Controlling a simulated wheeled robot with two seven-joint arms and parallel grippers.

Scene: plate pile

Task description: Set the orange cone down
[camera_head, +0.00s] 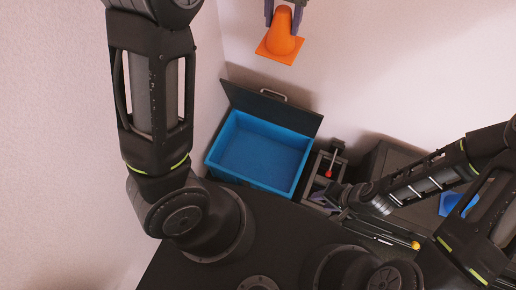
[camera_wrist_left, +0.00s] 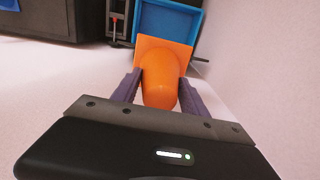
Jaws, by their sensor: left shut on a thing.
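The orange cone (camera_head: 283,44) with its square base is at the top of the head view. My left gripper (camera_head: 283,24) is shut on the cone's body, one finger on each side. In the left wrist view the cone (camera_wrist_left: 162,78) sits between the purple fingers (camera_wrist_left: 160,92), its narrow end towards the camera and its base pointing away. I cannot tell how high the base is above the floor. My right gripper (camera_head: 328,196) is small and partly hidden beside the dark frame; its opening is unclear.
A blue bin (camera_head: 285,187) with an open dark lid (camera_head: 270,108) stands below the cone in the head view; it looks empty. A dark frame with a red-tipped lever (camera_head: 328,173) stands right of it. A dark cabinet (camera_head: 395,160) is farther right. Pale floor around the cone is clear.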

